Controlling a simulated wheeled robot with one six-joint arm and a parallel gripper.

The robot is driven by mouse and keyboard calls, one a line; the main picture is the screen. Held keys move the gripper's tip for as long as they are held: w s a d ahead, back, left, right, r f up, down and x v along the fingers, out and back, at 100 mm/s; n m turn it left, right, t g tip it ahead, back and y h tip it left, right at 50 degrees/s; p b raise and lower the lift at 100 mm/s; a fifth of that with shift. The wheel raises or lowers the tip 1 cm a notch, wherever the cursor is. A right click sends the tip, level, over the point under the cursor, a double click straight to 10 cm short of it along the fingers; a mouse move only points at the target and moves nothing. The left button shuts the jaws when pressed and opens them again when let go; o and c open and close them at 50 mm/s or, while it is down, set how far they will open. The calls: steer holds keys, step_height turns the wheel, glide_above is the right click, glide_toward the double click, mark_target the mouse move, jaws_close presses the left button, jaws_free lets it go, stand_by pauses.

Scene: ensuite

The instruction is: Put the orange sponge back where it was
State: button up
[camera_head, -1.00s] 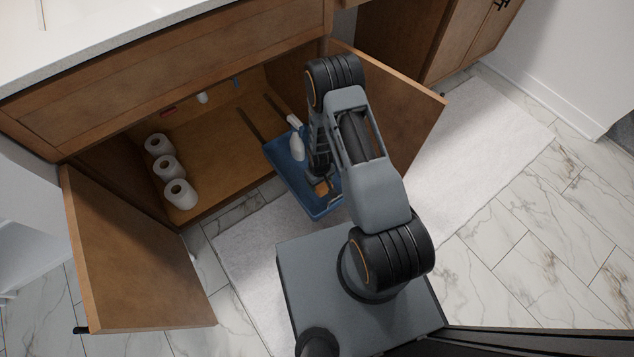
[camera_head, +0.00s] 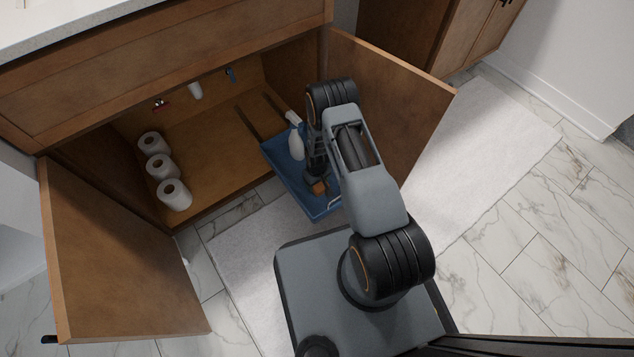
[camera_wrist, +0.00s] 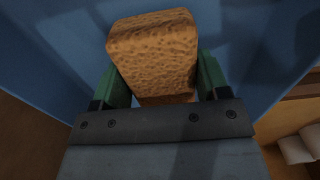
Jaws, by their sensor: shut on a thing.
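The orange sponge (camera_wrist: 155,55) is between the two green-padded fingers of my gripper (camera_wrist: 158,85) in the wrist view, and the gripper is shut on it. In the head view the sponge (camera_head: 319,187) shows as a small orange patch just below my gripper (camera_head: 316,180), over the front part of the blue tray (camera_head: 287,185). Blue surface surrounds the sponge in the wrist view. I cannot tell whether the sponge touches the tray floor. My arm hides the tray's right side.
A white spray bottle (camera_head: 296,142) stands in the tray's back part. Several toilet rolls (camera_head: 174,194) stand at the left in the open cabinet. The left door (camera_head: 120,255) and right door (camera_head: 405,110) stand open. A pale mat (camera_head: 490,150) covers the floor.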

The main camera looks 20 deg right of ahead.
steer(key=shift+f, duration=0.1)
steer(key=o, duration=0.8)
steer(key=shift+o, duration=0.2)
step_height(320, 180, up, 33)
steer(key=m+t+p, duration=0.1)
steer(key=p, duration=0.4)
steer(key=s+r+m+t, duration=0.1)
steer(key=s+r+m, duration=0.1)
steer(key=s+r, duration=1.4)
steer(key=shift+s+r+m+t, duration=0.25)
steer(key=shift+r+m+t, duration=0.05)
steer(key=shift+r, duration=0.45)
